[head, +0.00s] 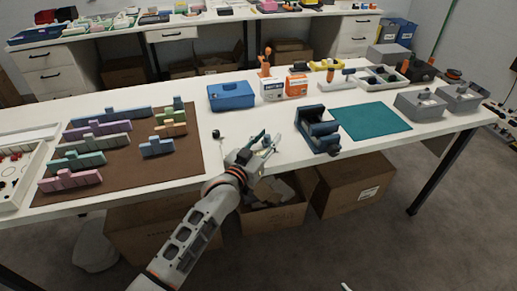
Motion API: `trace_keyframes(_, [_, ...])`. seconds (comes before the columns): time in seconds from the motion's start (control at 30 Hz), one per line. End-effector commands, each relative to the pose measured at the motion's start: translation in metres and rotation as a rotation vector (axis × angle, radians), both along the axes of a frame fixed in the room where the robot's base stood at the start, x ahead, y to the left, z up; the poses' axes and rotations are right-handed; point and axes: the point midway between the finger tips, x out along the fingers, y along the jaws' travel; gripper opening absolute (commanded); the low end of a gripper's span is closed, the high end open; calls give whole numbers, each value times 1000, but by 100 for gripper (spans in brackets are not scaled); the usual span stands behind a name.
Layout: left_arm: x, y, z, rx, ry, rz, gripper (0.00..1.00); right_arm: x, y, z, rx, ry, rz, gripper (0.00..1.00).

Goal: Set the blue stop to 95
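On the brown mat (110,185) at the left lie several coloured rails with raised blocks. A long blue rail (108,117) is at the mat's far edge, with a raised block near its middle. A shorter blue block piece (157,147) sits nearer the mat's right side. I cannot tell which of these is the blue stop, and no scale numbers are readable. My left gripper (264,143) is over the white table right of the mat, its fingers apart and nothing visible between them. It is clear of the blue pieces. My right gripper is not in view.
A dark blue vise-like fixture (318,138) stands right of my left gripper, beside a teal mat (372,121). A blue box (231,96) is behind. A small black object (216,134) lies between mat and gripper. Cardboard cartons (352,187) stand below the table.

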Motion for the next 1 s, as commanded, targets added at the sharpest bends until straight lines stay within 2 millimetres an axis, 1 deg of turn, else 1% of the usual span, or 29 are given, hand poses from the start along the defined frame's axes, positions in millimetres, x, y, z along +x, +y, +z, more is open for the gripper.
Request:
trace_keyframes(0.17, [-25, 14, -1, 0, 1, 1, 31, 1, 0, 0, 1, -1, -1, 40])
trace_keyframes(0.4, [-66, 36, -1, 0, 1, -1, 31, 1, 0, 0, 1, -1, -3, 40])
trace_keyframes(0.53, [-83, 45, 0, 1, 0, -1, 31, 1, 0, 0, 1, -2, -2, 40])
trace_keyframes(0.7, [-95, 52, 0, 2, 0, -1, 31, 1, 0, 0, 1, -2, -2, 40])
trace_keyframes(1.0, [-97, 53, 1, 0, -1, -1, 31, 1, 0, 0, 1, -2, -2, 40])
